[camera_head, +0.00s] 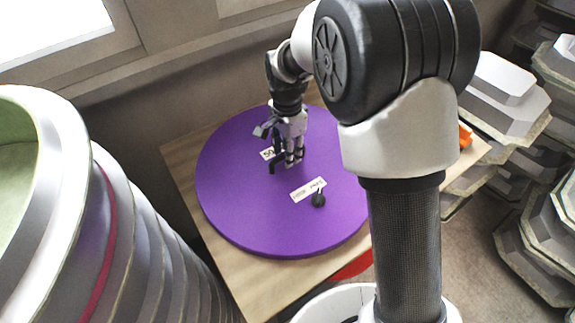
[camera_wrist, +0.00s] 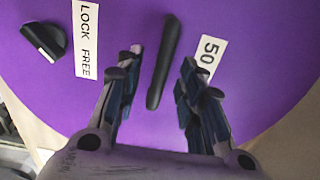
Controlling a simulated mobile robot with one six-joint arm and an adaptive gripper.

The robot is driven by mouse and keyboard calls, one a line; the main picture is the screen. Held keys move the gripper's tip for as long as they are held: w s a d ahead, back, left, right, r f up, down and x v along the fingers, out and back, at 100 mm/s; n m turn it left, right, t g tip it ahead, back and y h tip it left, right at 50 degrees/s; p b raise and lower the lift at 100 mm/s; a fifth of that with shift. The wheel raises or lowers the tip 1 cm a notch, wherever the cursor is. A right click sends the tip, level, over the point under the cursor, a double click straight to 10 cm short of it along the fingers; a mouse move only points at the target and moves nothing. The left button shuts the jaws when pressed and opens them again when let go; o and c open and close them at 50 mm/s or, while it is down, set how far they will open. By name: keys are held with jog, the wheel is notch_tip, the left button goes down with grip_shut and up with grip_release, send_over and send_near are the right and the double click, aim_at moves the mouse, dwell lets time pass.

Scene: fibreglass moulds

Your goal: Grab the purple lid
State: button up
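The purple lid (camera_head: 225,200) is a large round disc lying flat on a wooden table. It fills most of the wrist view (camera_wrist: 255,110). A black bar handle (camera_wrist: 163,65) stands on it, between two white labels. My gripper (camera_head: 284,164) is over the lid's upper middle, pointing down. In the wrist view my gripper (camera_wrist: 161,58) is open, with one finger on each side of the handle and gaps on both sides. I cannot tell how far the fingertips are above the lid. The handle is mostly hidden by my fingers in the head view.
A black knob (camera_head: 318,200) sits on the lid beside the "LOCK FREE" label (camera_head: 308,189). The wooden table (camera_head: 262,287) shows around the lid. Large ribbed moulds (camera_head: 130,230) stand at left, stacked moulds (camera_head: 510,95) at right. An orange object (camera_head: 465,136) lies at the table's right.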

notch_tip(320, 180, down, 2)
jog(key=shift+f, duration=0.15)
jog(key=shift+c, duration=0.4)
grip_shut()
jog(key=shift+w, duration=0.1)
dwell(0.3)
